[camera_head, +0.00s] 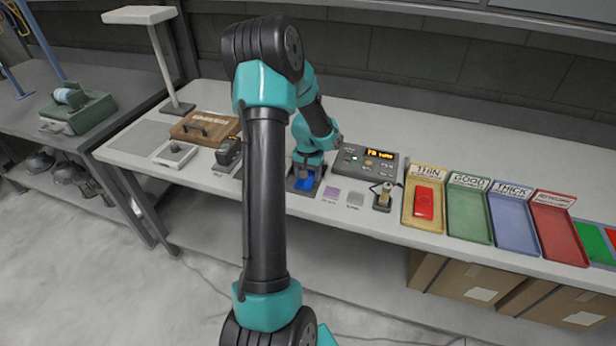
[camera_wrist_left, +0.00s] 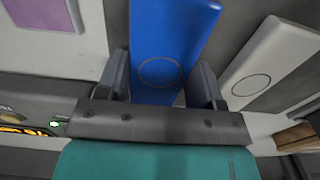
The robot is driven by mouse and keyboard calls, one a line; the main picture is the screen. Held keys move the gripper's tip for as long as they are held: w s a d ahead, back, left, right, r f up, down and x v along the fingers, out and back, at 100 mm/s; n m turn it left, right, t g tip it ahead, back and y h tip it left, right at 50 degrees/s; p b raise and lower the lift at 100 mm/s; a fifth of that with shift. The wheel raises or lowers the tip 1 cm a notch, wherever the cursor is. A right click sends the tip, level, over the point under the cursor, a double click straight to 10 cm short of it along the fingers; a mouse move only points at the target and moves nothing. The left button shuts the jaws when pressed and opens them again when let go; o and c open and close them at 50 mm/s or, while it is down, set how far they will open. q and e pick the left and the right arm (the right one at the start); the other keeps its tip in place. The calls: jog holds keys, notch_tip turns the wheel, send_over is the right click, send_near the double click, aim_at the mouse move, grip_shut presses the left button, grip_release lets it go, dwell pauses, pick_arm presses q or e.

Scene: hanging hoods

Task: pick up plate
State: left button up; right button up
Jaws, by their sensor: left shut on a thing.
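A blue plate (camera_head: 304,184) lies at a dark grey holder on the bench, below my left gripper (camera_head: 305,172) in the head view. In the left wrist view the blue plate (camera_wrist_left: 170,40) fills the gap between the two fingers of my left gripper (camera_wrist_left: 160,80), which is shut on it. A round ring mark shows on its face. Whether the plate is clear of the holder cannot be told. My right gripper is not in view.
A control box (camera_head: 364,162) with a lit display and a small gauge stand (camera_head: 383,195) are to the right. Labelled trays follow: yellow (camera_head: 408,212) with a red plate (camera_head: 425,203), green (camera_head: 469,212), blue (camera_head: 514,222) and red (camera_head: 557,235). A black device (camera_head: 228,153) stands left.

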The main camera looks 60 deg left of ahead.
pick_arm(q)
jog(key=shift+r, duration=0.1)
jog(key=shift+r, duration=1.45)
jog(key=shift+s+d+r, duration=0.1)
jog(key=shift+d+r, duration=0.15)
jog(key=s+d, duration=0.2)
jog(key=d, duration=0.2)
jog(key=s+d+r, duration=0.1)
jog(key=s+d, duration=0.2)
jog(key=d, duration=0.2)
jog(key=s+d, duration=0.2)
jog(key=d, duration=0.2)
jog(key=shift+s+d+r, duration=0.15)
jog(key=shift+d+r, duration=0.05)
jog(key=shift+d, duration=0.15)
